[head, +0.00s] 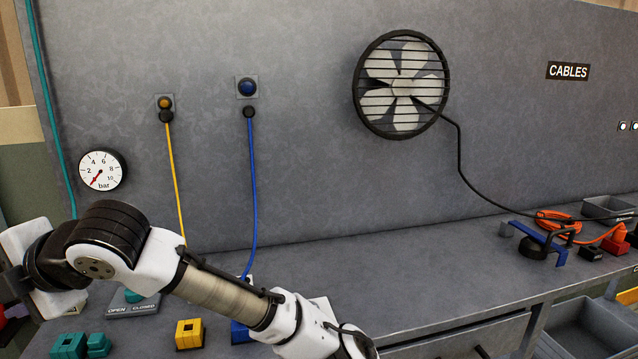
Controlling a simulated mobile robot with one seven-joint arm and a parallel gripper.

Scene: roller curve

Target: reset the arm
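My white and black arm (218,292) reaches from the left edge across the front of the grey workbench (420,270). It runs down to the right and leaves the picture at the bottom, near the middle. My gripper is below the frame, so its fingers and anything in them are hidden. The arm covers part of the bench top and the lower ends of the yellow cable (174,180) and the blue cable (252,190).
Teal blocks (68,345) and a yellow block (189,334) sit near my arm. An open/closed plate (133,308) lies behind it. A fan (402,84) and gauge (102,169) are on the wall. The bench middle is clear.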

